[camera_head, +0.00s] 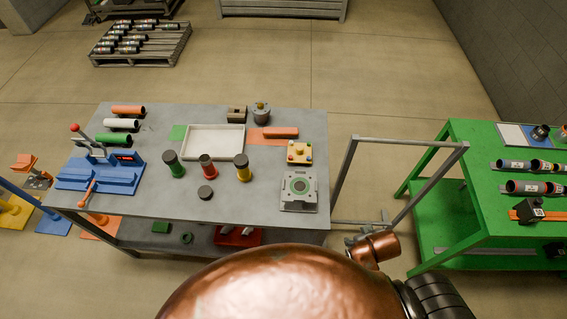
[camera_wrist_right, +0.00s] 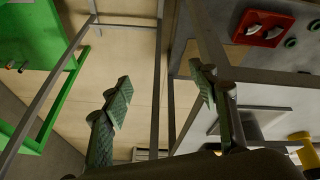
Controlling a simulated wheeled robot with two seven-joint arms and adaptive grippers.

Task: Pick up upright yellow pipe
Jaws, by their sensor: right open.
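The yellow pipe (camera_head: 242,171) stands upright on the grey table (camera_head: 130,190), with a dark top end. It stands right of an upright red pipe (camera_head: 208,168) and an upright green pipe (camera_head: 174,166). My right gripper (camera_head: 366,228) is beyond the table's front right corner, apart from the pipe, partly hidden by my copper arm. In the right wrist view its two fingers (camera_wrist_right: 162,94) are spread with nothing between them. A yellow object (camera_wrist_right: 308,154) shows at that view's lower right edge; I cannot tell if it is the pipe. My left gripper is not in view.
A grey metal frame (camera_head: 408,144) stands between the grey table and the green table (camera_head: 478,190).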

